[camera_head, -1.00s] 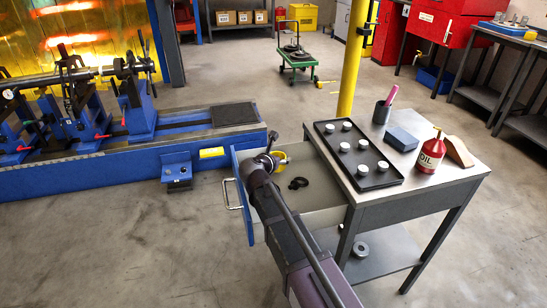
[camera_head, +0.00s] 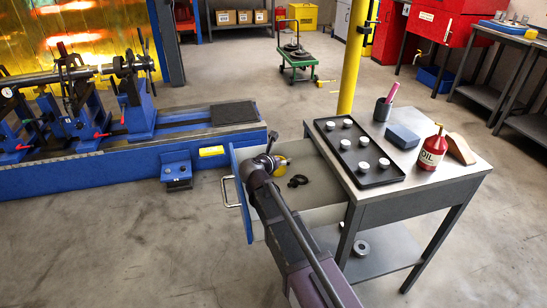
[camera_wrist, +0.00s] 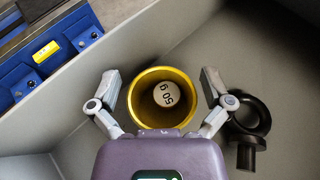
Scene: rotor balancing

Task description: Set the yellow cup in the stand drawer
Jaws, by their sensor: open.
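The yellow cup (camera_head: 284,161) stands in the pulled-out stand drawer (camera_head: 316,186), near its blue front. In the wrist view the yellow cup (camera_wrist: 141,106) shows from above, upright, with a pale weight marked 50 g (camera_wrist: 167,93) inside. My gripper (camera_wrist: 161,84) is open, with one finger on each side of the cup and a visible gap to its wall. In the head view my gripper (camera_head: 271,163) partly hides the cup.
A black eyebolt-like part (camera_wrist: 248,124) lies in the drawer close to my right finger; it also shows in the head view (camera_head: 298,181). The stand top (camera_head: 455,172) holds a black tray (camera_head: 362,179) of pale weights, a blue box (camera_head: 402,136) and a red oil bottle (camera_head: 432,150).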

